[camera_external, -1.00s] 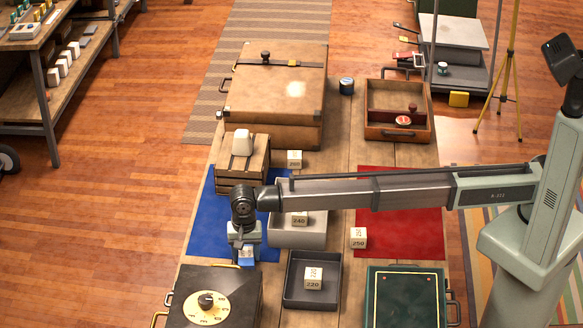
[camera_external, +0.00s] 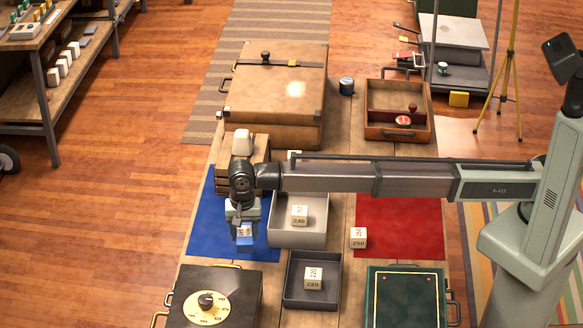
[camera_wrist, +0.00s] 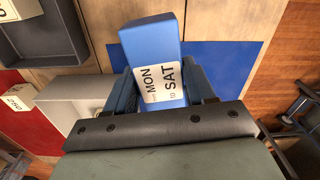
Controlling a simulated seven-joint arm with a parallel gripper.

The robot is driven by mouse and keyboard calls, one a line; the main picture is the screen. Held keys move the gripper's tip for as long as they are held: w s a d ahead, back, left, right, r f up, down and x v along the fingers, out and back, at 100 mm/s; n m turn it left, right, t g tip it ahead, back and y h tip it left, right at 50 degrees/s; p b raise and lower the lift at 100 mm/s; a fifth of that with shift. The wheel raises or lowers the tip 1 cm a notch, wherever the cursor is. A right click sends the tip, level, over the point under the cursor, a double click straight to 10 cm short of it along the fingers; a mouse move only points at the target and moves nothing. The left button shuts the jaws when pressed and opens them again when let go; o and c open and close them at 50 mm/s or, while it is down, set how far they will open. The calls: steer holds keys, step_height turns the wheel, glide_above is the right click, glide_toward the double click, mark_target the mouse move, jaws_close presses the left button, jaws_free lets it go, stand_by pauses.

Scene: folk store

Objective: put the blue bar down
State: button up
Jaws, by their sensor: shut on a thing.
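The blue bar (camera_wrist: 150,42) is a blue block with a white label reading MON and SAT. My gripper (camera_wrist: 162,92) is shut on it, with a finger on each side, in the wrist view. In the external view my gripper (camera_external: 243,232) points down above the blue mat (camera_external: 206,238) and the blue bar (camera_external: 246,242) shows at its tip. The mat also shows behind the bar in the wrist view (camera_wrist: 225,62). I cannot tell exactly how far the bar is above the mat.
A light grey tray (camera_external: 313,238) holding a white block (camera_external: 299,215) stands right of the gripper. A wooden crate (camera_external: 258,157) is behind it. A dark case with a dial (camera_external: 235,308) is in front. A red mat (camera_external: 400,205) lies farther right.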

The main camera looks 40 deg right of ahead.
steer(key=shift+r, duration=1.15)
steer(key=r, duration=0.4)
steer(key=shift+w+d+r, duration=0.2)
steer(key=shift+d+r, duration=0.1)
steer(key=shift+r, duration=0.1)
steer(key=w+d, duration=0.8)
steer(key=d, duration=0.5)
steer(key=m, duration=0.2)
glide_above(355, 154)
step_height(355, 154, down, 4)
steer(key=shift+f, duration=5.65)
steer(key=shift+f, duration=0.1)
